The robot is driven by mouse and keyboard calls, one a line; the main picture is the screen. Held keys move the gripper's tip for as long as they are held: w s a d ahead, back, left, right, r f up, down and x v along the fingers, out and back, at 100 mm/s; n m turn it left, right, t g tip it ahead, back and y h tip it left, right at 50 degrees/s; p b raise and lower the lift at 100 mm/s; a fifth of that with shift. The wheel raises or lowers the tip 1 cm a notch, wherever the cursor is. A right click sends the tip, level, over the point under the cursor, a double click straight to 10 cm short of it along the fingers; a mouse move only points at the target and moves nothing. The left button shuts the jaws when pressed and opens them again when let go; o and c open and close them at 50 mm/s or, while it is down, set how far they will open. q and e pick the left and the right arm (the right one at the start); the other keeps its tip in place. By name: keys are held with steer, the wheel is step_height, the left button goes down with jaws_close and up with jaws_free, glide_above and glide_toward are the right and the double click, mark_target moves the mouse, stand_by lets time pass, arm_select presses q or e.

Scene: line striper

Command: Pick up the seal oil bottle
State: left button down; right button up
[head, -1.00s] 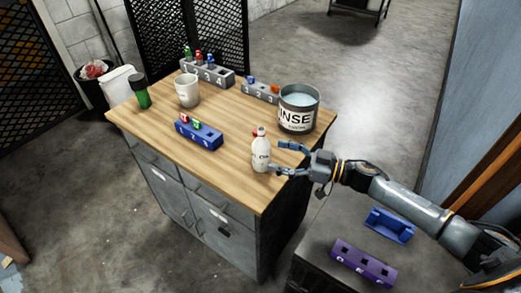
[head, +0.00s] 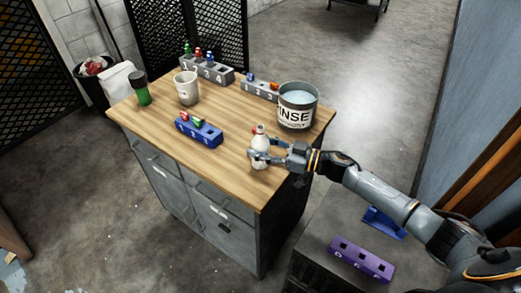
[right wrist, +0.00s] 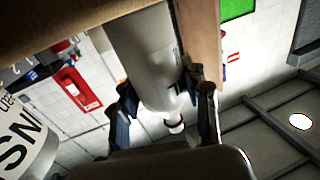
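The seal oil bottle (head: 260,156) is a small white bottle with a red and white top. It stands upright near the right front edge of the wooden-topped cabinet. My right gripper (head: 257,152) reaches in from the right, its fingers closed around the bottle's body and covering most of its label. In the right wrist view the white bottle (right wrist: 150,60) lies between the two dark fingers (right wrist: 160,92), which appear to touch its sides. My left gripper is not in view.
The rinse tin (head: 297,106) stands close behind the bottle. A blue numbered block (head: 200,133), a white cup (head: 187,88), a green-bodied container (head: 140,90) and grey numbered racks (head: 207,70) share the cabinet top (head: 150,118). A purple block (head: 362,260) lies on the lower dark surface.

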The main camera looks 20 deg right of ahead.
steer(key=c, duration=0.5)
steer(key=shift+r, duration=0.15)
